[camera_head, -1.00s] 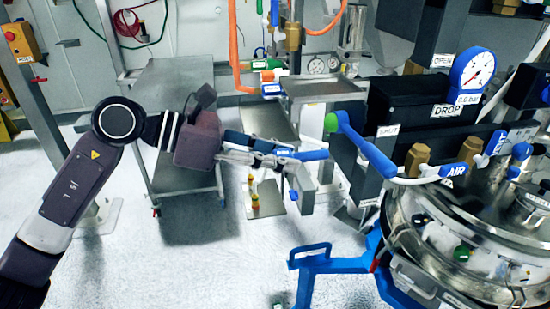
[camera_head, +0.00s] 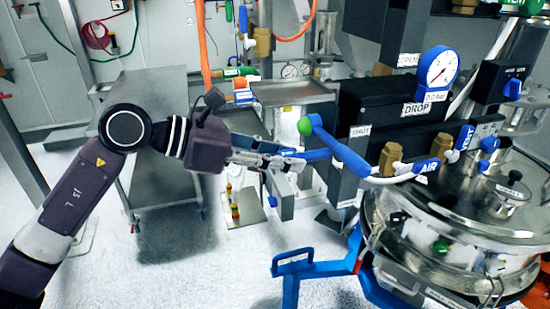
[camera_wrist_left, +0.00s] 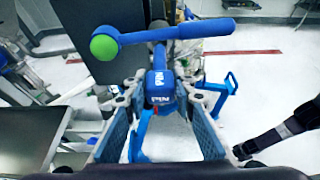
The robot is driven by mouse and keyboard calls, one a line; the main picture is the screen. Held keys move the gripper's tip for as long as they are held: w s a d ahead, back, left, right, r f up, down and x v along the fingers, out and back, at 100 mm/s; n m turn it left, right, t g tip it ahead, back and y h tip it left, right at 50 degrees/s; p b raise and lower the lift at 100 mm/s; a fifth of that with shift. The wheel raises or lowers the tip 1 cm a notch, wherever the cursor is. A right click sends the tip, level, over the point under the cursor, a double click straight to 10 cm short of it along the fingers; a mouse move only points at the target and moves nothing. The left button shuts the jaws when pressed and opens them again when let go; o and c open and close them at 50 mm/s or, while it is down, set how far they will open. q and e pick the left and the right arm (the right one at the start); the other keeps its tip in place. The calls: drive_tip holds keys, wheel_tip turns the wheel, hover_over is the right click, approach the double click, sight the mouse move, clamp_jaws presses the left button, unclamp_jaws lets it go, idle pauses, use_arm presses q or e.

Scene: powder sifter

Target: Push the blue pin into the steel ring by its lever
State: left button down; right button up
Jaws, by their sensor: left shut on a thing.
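My left gripper (camera_head: 290,162) is at mid-picture in the head view, beside the black valve housing. It is shut on the blue pin; the pin's blue lever (camera_head: 318,154) sticks out to the right past the fingertips. In the left wrist view, the blue pin (camera_wrist_left: 162,90), with white PIN lettering, sits between the two fingers of my left gripper (camera_wrist_left: 157,100). I cannot clearly pick out the steel ring; it may be hidden behind the gripper or the pin. My right gripper is not in view.
A blue handle with a green ball (camera_head: 305,126) crosses just beyond the gripper; it also shows in the left wrist view (camera_wrist_left: 104,47). A steel vessel (camera_head: 455,235) stands at right, a blue frame (camera_head: 292,268) below. A steel cart (camera_head: 150,85) stands behind my arm.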

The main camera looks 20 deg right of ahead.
sight(307, 153)
use_arm(q)
drive_tip(key=shift+d+b, duration=0.15)
drive_tip(key=shift+b, duration=0.15)
idle(0.6)
idle(0.4)
drive_tip(key=shift+b, duration=0.6)
idle(0.7)
drive_tip(key=shift+d, duration=2.4)
drive_tip(key=shift+a, duration=0.15)
drive_tip(key=shift+a+f+b, duration=0.1)
drive_tip(key=shift+a+b, duration=0.15)
drive_tip(key=shift+b, duration=0.05)
drive_tip(key=shift+a+b, duration=0.65)
drive_tip(key=shift+a, duration=0.95)
drive_tip(key=shift+b, duration=0.45)
idle(0.5)
